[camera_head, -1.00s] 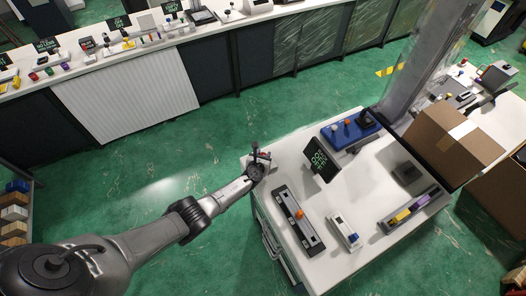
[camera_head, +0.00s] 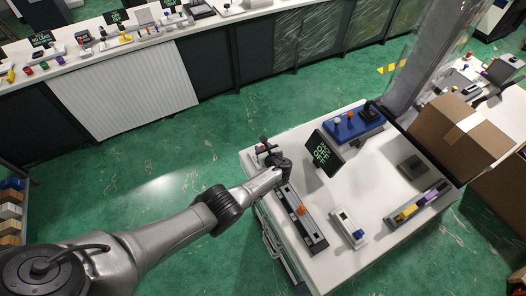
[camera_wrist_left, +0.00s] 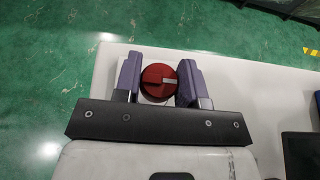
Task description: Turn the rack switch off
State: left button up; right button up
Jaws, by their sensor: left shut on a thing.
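The rack switch is a round red knob (camera_wrist_left: 158,76) with a pale grey mark across its face, on a light base at the white table's edge. In the wrist view the mark points to the right. My left gripper (camera_wrist_left: 159,80) has one purple-grey finger on each side of the knob and is shut on it. In the head view my left gripper (camera_head: 268,150) is at the table's far left corner, where it mostly hides the knob. My right gripper is not in view.
The white table (camera_head: 288,140) also bears a dark screen with green text (camera_head: 324,153), a blue box with knobs (camera_head: 352,125), a slider strip with an orange knob (camera_head: 301,210) and a white switch box (camera_head: 348,228). Green floor (camera_head: 160,165) is open to the left.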

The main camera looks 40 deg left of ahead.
pick_arm(q)
jog(key=shift+n+g, duration=0.3)
jog(key=shift+g, duration=0.1)
jog(key=o, duration=0.9)
jog(key=shift+s+d+r, duration=0.15)
jog(key=shift+d+r, duration=0.15)
jog(key=shift+d, duration=0.05)
jog(key=shift+p+v, duration=2.4)
jog(key=shift+v, duration=4.1)
jog(key=shift+f, duration=0.15)
